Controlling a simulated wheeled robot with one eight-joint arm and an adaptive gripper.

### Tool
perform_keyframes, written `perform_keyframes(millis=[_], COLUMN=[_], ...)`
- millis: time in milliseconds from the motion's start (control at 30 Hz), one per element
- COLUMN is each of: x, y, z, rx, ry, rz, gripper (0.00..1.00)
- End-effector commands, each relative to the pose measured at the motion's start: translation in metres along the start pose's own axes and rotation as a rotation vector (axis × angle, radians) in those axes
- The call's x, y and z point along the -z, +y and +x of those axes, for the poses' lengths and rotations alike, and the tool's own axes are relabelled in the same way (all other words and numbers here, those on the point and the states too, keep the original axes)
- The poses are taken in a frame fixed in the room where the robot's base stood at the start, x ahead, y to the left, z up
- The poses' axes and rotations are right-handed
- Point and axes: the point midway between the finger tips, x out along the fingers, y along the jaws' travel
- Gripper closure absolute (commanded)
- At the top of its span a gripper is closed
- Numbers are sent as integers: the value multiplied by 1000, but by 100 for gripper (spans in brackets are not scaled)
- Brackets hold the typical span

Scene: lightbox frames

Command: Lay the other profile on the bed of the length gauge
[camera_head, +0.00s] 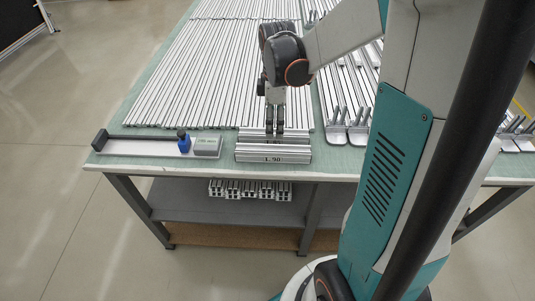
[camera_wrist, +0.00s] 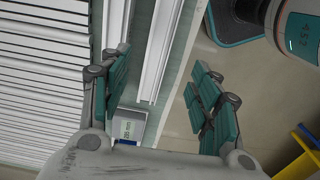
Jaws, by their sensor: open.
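The length gauge lies at the front left of the table, its pale bed (camera_head: 150,146) running from a black end stop (camera_head: 100,140) to a blue slider (camera_head: 184,141) and grey display box (camera_head: 208,147). The bed looks bare. The display box also shows in the wrist view (camera_wrist: 129,124). A silver holder marked L 90 (camera_head: 272,158) stands right of the gauge. My gripper (camera_head: 274,131) is open above it, fingers pointing down. In the wrist view, my gripper (camera_wrist: 162,98) has a silver profile (camera_wrist: 160,50) below and between its spread fingers. I cannot tell how close they are.
Many long profiles (camera_head: 190,75) lie side by side behind the gauge and holder. Metal brackets with upright pins (camera_head: 346,130) stand to the right. Cut profile pieces (camera_head: 250,189) lie on the shelf below. The table's front edge is close to the holder.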

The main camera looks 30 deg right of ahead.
Motion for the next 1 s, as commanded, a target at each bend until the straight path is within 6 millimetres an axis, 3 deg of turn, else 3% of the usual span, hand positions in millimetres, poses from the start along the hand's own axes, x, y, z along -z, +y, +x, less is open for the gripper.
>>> perform_keyframes(millis=[300, 667, 1000], x=[1, 2, 5], y=[1, 0, 1], z=[61, 84, 127], rx=[-1, -1, -1], ry=[1, 2, 2], rz=[1, 1, 1], gripper=[43, 43, 43])
